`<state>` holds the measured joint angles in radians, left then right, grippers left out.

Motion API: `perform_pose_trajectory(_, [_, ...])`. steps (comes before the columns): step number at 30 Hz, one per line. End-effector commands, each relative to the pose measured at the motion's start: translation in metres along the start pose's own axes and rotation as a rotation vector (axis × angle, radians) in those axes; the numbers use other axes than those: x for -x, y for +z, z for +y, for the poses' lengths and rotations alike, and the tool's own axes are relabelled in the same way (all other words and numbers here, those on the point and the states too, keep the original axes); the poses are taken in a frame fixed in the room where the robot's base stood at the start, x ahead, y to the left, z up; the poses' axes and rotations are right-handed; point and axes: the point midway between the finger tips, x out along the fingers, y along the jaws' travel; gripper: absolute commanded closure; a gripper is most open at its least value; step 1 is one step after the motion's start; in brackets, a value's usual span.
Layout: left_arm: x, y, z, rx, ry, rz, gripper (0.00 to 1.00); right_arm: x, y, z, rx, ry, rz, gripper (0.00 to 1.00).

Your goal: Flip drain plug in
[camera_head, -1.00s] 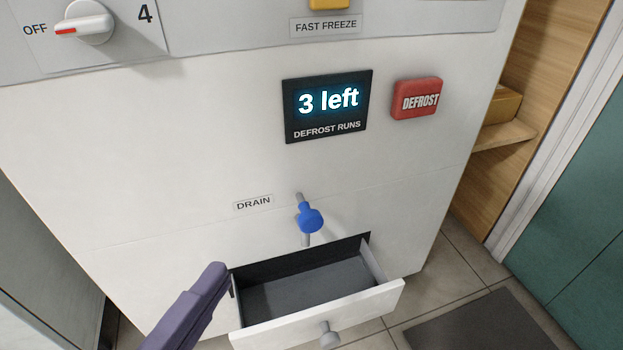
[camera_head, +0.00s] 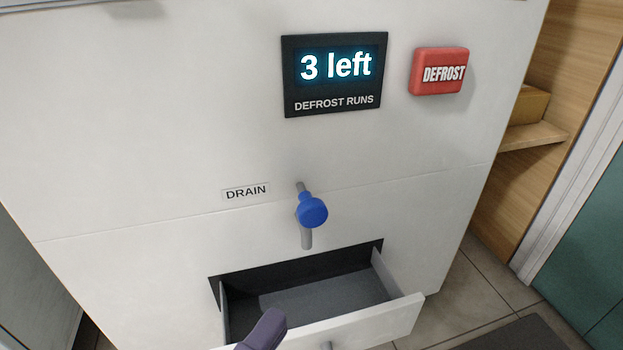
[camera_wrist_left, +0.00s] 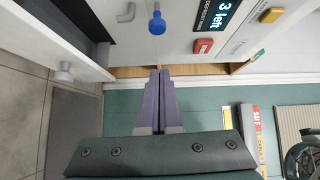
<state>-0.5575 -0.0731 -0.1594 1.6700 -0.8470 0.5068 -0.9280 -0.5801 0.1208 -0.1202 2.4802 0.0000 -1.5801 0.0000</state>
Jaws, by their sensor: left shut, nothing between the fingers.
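The blue drain plug (camera_head: 312,210) sits on a grey spout (camera_head: 307,239) on the white front panel, right of the DRAIN label (camera_head: 246,192). The plug also shows near the top of the left wrist view (camera_wrist_left: 157,25). My left gripper (camera_head: 268,325) has purple fingers and shows at the bottom of the head view, in front of the open drawer. It is below and left of the plug and apart from it. In the left wrist view its fingers (camera_wrist_left: 160,72) are together with nothing between them. My right gripper is not in view.
The drawer (camera_head: 350,326) stands open below the plug, its interior empty where visible. Above are the DEFROST RUNS display (camera_head: 334,75), reading "3 left", and a red DEFROST button (camera_head: 439,72). A wooden shelf (camera_head: 535,137) stands at the right. The panel around the plug is clear.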

Motion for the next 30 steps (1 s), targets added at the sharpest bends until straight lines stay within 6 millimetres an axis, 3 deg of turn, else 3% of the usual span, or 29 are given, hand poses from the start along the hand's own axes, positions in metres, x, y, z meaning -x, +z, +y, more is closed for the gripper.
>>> perform_pose_trajectory(13, [-0.091,0.000,0.002,-0.003,-0.006,0.001,1.00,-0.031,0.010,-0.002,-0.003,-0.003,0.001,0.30])
perform_pose_trajectory(21, [-0.114,0.025,0.001,-0.002,0.000,0.001,1.00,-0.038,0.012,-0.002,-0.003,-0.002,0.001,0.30])
perform_pose_trajectory(30, [-0.117,0.028,0.000,0.001,0.001,0.000,1.00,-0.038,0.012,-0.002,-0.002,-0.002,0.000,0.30])
